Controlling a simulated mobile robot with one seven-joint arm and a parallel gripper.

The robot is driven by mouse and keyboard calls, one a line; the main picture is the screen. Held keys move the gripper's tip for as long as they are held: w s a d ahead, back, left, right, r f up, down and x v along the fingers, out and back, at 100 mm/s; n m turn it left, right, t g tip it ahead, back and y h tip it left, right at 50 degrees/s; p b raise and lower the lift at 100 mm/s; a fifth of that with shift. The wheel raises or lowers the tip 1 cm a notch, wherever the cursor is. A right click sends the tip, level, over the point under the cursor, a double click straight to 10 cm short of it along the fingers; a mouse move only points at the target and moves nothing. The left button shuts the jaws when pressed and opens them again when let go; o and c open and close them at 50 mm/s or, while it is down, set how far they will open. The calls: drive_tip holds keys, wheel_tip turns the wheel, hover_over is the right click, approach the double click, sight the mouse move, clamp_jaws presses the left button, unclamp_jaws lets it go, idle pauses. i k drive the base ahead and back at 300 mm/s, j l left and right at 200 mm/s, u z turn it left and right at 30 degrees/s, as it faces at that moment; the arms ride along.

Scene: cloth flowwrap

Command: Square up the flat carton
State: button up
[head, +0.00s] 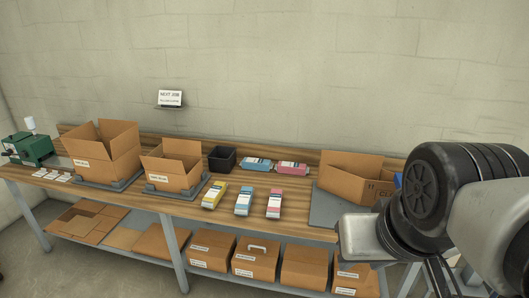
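A brown carton (345,186) sits on a grey plate (324,207) at the right of the bench. Its walls look low and slanted, with flaps open at the top. My arm hides its right end, so its full shape cannot be told. Flat brown cardboard pieces (88,217) lie on the lower shelf at the left. My arm fills the right foreground, in front of the bench. My gripper's fingers do not show.
Two open cartons (103,158) (172,170) stand upright on grey plates at the left. Several yellow, blue and pink packs (243,202) lie mid-bench near a black bin (222,158). A green machine (28,149) stands at far left.

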sight(349, 186)
drive_tip(key=z, duration=0.7)
drive_tip(key=i+j, duration=0.15)
drive_tip(key=i, duration=0.7)
drive_tip(key=i+j, duration=0.1)
drive_tip(key=i, duration=0.75)
